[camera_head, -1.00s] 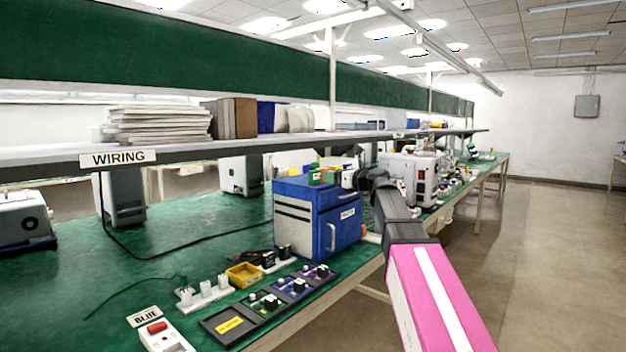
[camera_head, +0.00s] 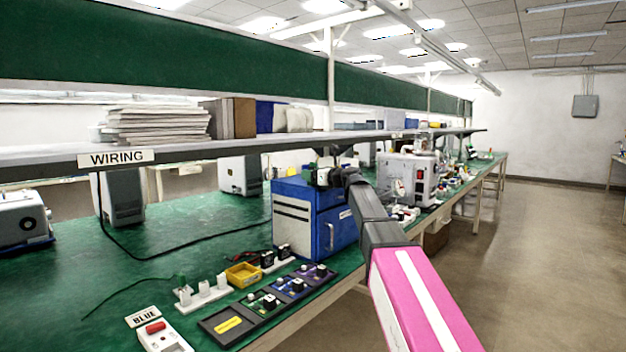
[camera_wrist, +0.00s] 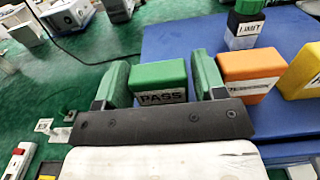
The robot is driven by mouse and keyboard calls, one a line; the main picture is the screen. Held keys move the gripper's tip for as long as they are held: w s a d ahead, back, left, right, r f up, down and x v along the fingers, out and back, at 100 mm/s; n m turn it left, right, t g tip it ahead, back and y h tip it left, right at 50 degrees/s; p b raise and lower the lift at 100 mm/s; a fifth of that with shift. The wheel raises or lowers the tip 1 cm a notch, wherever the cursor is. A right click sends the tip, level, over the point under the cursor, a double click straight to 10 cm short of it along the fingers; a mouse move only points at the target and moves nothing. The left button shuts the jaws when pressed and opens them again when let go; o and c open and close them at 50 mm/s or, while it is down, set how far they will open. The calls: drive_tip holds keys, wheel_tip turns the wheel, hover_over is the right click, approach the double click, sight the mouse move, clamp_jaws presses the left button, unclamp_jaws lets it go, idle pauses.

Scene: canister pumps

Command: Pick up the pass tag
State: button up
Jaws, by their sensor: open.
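The pass tag (camera_wrist: 159,82) is a green block with a white label reading PASS on its front face. In the wrist view it stands on the blue top of a cabinet. In the head view my gripper (camera_head: 322,176) is over the cabinet top, and the tag cannot be made out there. The tag's lower edge is partly hidden by the gripper's dark palm bar.
The blue cabinet (camera_head: 330,228) stands on the green bench. On its top, right of the tag, are an orange block (camera_wrist: 249,75), a yellow-orange block (camera_wrist: 303,72) and a black LIMIT block (camera_wrist: 245,22). A shelf (camera_head: 230,146) runs above the bench.

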drive_tip(key=c, duration=0.7)
drive_tip(key=shift+r, duration=0.1)
